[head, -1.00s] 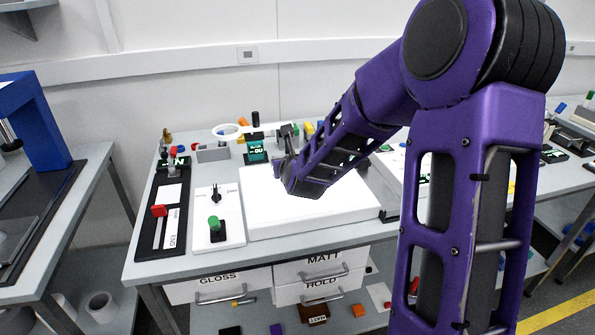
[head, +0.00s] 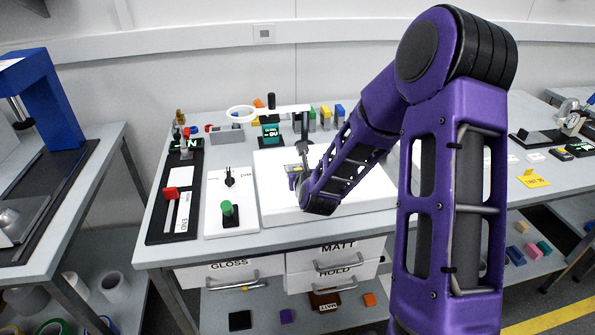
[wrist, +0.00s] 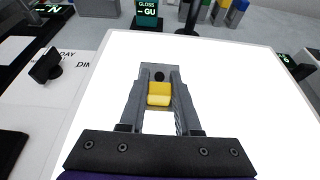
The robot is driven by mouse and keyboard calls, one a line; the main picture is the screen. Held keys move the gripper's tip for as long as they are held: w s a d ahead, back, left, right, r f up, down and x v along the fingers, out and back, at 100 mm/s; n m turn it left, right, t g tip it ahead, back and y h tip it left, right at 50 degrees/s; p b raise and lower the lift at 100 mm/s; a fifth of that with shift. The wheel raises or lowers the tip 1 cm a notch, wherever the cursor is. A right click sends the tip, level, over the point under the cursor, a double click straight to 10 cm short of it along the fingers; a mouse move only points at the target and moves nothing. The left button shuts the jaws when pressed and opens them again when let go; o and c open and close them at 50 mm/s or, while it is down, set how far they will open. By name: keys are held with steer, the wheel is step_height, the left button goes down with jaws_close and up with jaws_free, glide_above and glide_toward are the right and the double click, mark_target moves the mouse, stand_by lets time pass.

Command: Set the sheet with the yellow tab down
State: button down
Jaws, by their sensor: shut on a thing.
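The yellow tab (wrist: 159,94) sits between the two fingers of my gripper (wrist: 159,90) in the wrist view, and the gripper is shut on it. A small grey sheet with a dark round spot (wrist: 153,70) shows just beyond the tab; the fingers hide part of it. In the head view the grey sheet (head: 292,168) is at my gripper (head: 300,178), above the left part of the bright white light panel (head: 350,201). The panel fills most of the wrist view below the gripper. I cannot tell whether the sheet touches it.
A white ring on an arm (head: 241,114) stands behind the panel, near a teal display marked GU (head: 270,131). Several coloured blocks stand behind.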

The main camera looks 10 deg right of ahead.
steer(key=shift+f, duration=0.1)
steer(key=shift+f, duration=0.15)
steer(key=c, duration=0.6)
jaws_free()
steer(key=shift+r, duration=0.3)
steer(key=p+v, duration=0.2)
steer(key=v, duration=0.8)
steer(key=shift+r, duration=0.15)
steer(key=shift+s+r+p, duration=0.1)
steer(key=shift+s+p, duration=0.8)
steer(key=shift+p, duration=0.4)
